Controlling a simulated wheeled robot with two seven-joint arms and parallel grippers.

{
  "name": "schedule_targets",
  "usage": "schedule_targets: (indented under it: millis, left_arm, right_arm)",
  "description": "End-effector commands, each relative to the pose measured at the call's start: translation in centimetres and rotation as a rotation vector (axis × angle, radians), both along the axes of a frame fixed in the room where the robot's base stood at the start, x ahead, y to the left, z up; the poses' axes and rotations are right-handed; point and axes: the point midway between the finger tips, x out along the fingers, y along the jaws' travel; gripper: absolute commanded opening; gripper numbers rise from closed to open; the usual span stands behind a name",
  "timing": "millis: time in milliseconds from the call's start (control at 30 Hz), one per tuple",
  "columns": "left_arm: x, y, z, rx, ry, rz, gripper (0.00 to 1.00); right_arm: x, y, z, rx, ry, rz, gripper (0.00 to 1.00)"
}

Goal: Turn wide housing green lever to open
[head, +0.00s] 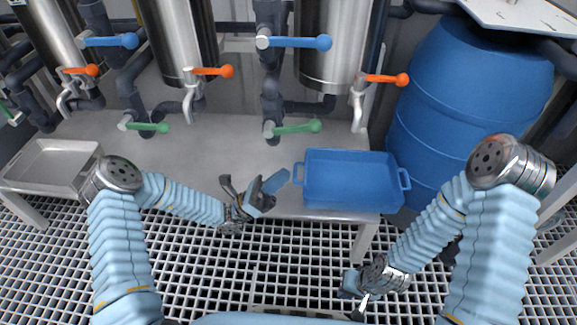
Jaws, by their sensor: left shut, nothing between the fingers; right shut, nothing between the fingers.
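Three steel housings stand along the back: a left one (50,28), a middle one (183,38) and a right one (333,42). I cannot tell for sure which is the wide housing. One green lever (297,127) points right from dark piping between the middle and right housings. Another green lever (150,127) points right below and left of the middle housing. A third green lever (7,113) shows at the far left edge. My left gripper (267,185) is shut and empty, below the central green lever and apart from it. My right gripper (356,292) is shut and empty over the floor grating.
Blue levers (300,42) (112,41) and orange-handled taps (388,79) (213,71) stick out above the green levers. A blue tray (352,180) sits on the bench right of my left gripper. A blue barrel (465,95) stands at right, a steel tray (48,165) at left.

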Motion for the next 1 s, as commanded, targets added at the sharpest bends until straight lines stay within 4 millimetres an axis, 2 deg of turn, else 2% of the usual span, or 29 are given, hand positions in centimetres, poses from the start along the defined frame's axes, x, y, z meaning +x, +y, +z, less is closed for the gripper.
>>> schedule_targets:
  millis: [400,633,1000]
  left_arm:
    - [1.0,-5.9,6.3,0.003,-0.004,-0.005,0.00]
    - [1.7,-5.7,9.3,0.005,-0.004,-0.001,0.00]
    - [1.8,-5.6,10.1,0.004,-0.002,-0.004,0.00]
  right_arm:
    - [0.0,-0.1,0.2,-0.001,0.002,-0.005,0.00]
    - [0.1,-0.1,0.4,-0.001,0.002,-0.006,0.00]
    - [0.1,-0.1,0.4,-0.002,0.002,-0.006,0.00]
